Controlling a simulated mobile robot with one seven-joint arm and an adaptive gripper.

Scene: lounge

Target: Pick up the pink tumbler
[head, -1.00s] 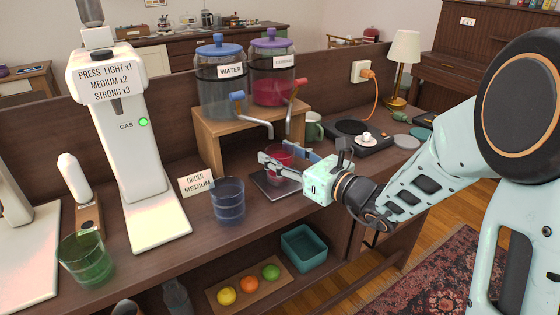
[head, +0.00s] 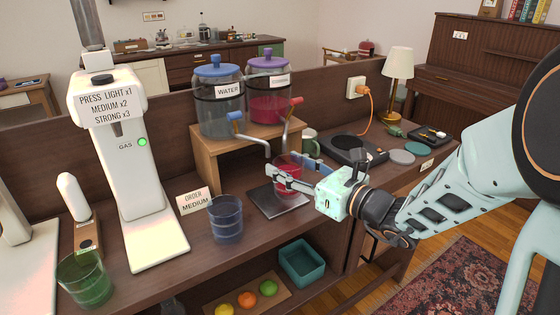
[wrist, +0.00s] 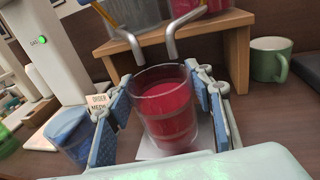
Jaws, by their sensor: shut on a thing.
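The pink tumbler (head: 289,170) is a clear glass filled with red-pink liquid; it also shows in the wrist view (wrist: 168,112). It is upright, below the dispenser spouts, over a dark square pad (head: 268,203). My gripper (head: 288,176) is shut on the tumbler, with one blue-padded finger on each side of it, as the wrist view (wrist: 160,118) shows. I cannot tell whether the tumbler's base touches the pad.
A blue tumbler (head: 226,222) stands left of the pad beside the order card (head: 194,201). The dispenser stand (head: 207,152) with two spouts is behind. A green mug (head: 310,142) and a turntable (head: 352,150) are to the right. A green tumbler (head: 84,279) is far left.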

